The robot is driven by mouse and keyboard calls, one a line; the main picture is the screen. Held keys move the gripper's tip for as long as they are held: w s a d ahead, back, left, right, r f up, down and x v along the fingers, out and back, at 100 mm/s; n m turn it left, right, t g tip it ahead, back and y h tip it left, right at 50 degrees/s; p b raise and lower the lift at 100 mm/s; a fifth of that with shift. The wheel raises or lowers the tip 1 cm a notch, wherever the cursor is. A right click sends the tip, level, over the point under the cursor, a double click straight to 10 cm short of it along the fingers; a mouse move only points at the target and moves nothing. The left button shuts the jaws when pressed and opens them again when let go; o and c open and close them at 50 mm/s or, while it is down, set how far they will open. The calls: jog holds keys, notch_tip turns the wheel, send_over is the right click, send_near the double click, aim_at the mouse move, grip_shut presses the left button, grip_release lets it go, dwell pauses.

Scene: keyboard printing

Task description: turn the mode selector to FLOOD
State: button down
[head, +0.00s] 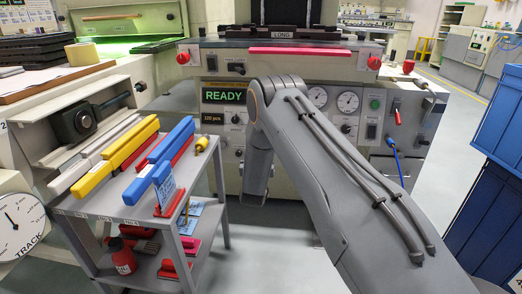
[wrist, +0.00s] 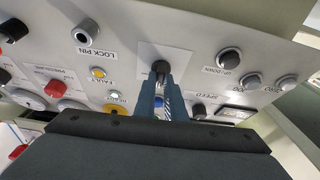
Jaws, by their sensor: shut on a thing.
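In the wrist view, a black knob (wrist: 160,67) sits on a pale plate (wrist: 180,55) on the machine's control panel. It appears to be the mode selector, but no mode marking is readable, so its setting cannot be told. My gripper (wrist: 161,88) has its two blue-grey fingers closed around the knob's front, covering part of it. In the head view, my grey arm reaches to the panel and hides the gripper and the knob.
Close around the knob are a LOCK PIN socket (wrist: 87,29), an amber FAULT lamp (wrist: 97,72), black UP/DOWN knob (wrist: 229,58) and SPEED knob (wrist: 198,111). The head view shows a READY display (head: 224,96), a loaded tool cart (head: 135,212) at left and blue cabinets (head: 490,215) at right.

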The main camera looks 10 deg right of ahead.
jog(key=shift+m, duration=0.3)
jog(key=shift+f, duration=0.1)
jog(key=c, duration=1.8)
grip_release()
jog(key=shift+p+v, duration=1.3)
jog(key=shift+v, duration=2.65)
jog(key=shift+a, duration=0.1)
